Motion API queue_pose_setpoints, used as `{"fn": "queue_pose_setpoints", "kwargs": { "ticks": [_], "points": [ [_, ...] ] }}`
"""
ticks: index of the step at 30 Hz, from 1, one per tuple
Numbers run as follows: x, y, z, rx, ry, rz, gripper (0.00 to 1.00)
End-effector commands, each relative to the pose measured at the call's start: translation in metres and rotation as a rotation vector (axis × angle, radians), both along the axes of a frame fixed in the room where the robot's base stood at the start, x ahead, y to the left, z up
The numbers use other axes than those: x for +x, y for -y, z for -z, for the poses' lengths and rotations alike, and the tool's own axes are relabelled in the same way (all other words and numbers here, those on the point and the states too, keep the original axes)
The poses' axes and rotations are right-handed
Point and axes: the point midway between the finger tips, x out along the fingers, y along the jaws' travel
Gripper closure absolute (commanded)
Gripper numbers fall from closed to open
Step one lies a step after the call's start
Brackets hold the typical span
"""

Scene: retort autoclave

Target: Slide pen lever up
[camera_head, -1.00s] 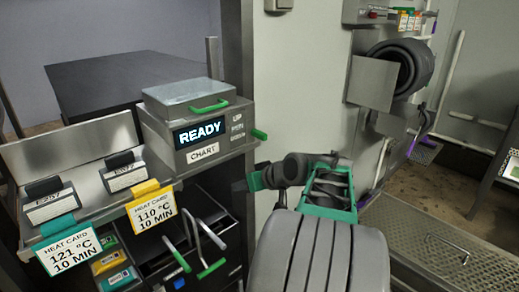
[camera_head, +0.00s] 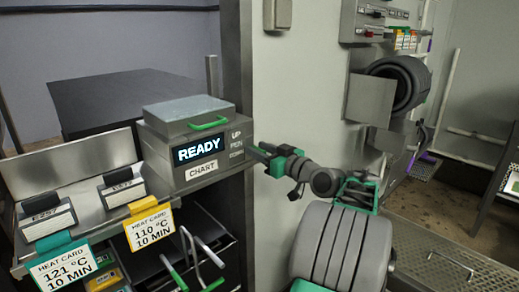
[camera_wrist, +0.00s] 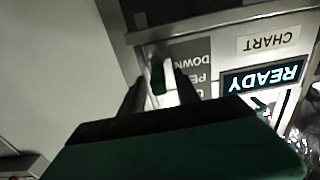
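The chart recorder (camera_head: 200,158) is a grey box with a READY screen, a CHART label and a panel marked UP, PEN, DOWN. It also shows upside down in the wrist view (camera_wrist: 240,60). The green pen lever (camera_wrist: 158,80) sticks out of its right side, beside that panel. My gripper (camera_head: 258,153) is at that side and hides the lever in the head view. In the wrist view my gripper (camera_wrist: 160,88) has its two dark fingers apart, one on each side of the lever, with gaps visible. Contact cannot be told.
The recorder's lid has a green handle (camera_head: 208,123). Left of it are a teal heat card (camera_head: 65,268) and a yellow heat card (camera_head: 152,228) on a sloped metal rack. A pale wall (camera_head: 300,90) stands close behind my arm. A round dark opening (camera_head: 402,85) is at right.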

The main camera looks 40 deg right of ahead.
Motion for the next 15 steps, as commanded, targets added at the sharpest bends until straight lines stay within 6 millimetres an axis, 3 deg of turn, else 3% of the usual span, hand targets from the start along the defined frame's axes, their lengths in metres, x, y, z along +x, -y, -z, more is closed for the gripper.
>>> {"fn": "queue_pose_setpoints", "kwargs": {
  "ticks": [3,15],
  "points": [
    [-0.0003,0.0000,0.0003,0.000,0.000,0.000,0.63],
    [-0.0004,-0.0002,0.0003,0.000,-0.001,0.000,0.96]
  ]
}}
